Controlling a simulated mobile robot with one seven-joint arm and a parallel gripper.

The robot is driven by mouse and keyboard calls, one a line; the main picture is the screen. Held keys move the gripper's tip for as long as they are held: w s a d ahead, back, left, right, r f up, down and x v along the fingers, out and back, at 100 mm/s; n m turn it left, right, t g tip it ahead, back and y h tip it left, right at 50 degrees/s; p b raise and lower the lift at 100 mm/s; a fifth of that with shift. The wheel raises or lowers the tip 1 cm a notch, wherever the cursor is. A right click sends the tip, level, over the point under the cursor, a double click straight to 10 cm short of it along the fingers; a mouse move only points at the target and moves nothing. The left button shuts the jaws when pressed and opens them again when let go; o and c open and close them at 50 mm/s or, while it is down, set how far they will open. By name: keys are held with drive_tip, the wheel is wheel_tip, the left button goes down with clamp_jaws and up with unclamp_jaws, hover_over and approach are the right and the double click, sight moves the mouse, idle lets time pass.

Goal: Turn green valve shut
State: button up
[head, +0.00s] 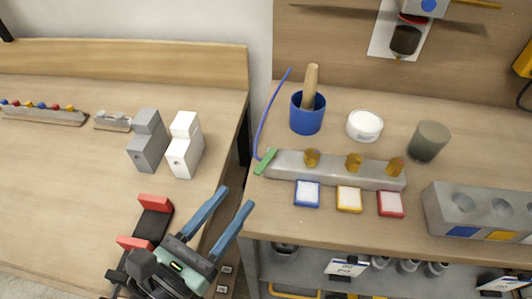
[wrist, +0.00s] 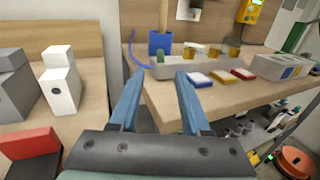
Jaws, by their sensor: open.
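The green valve (head: 265,161) is a small green handle at the left end of a grey block (head: 335,172), slanted up to the right. A blue tube (head: 262,115) rises from beside it. In the wrist view a small green patch, likely the valve (wrist: 160,57), shows just beyond the fingertips. My gripper (head: 236,198) has two long blue fingers, spread apart with nothing between them. It is in front of and left of the valve, apart from it, near the right table's left edge. The gripper also shows in the wrist view (wrist: 158,75).
Amber knobs (head: 354,162) stand on the grey block. Blue, yellow and red squares (head: 348,199) lie before it. Behind are a blue cup (head: 307,117), a white round tub (head: 365,126) and a dark cylinder (head: 428,141). A gap separates the tables; white and grey blocks (head: 184,145) stand left.

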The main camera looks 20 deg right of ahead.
sight(271, 154)
drive_tip(key=p+x, duration=0.1)
drive_tip(key=x, duration=1.1)
drive_tip(key=shift+w+d, duration=0.2)
drive_tip(key=shift+d, duration=0.1)
clamp_jaws()
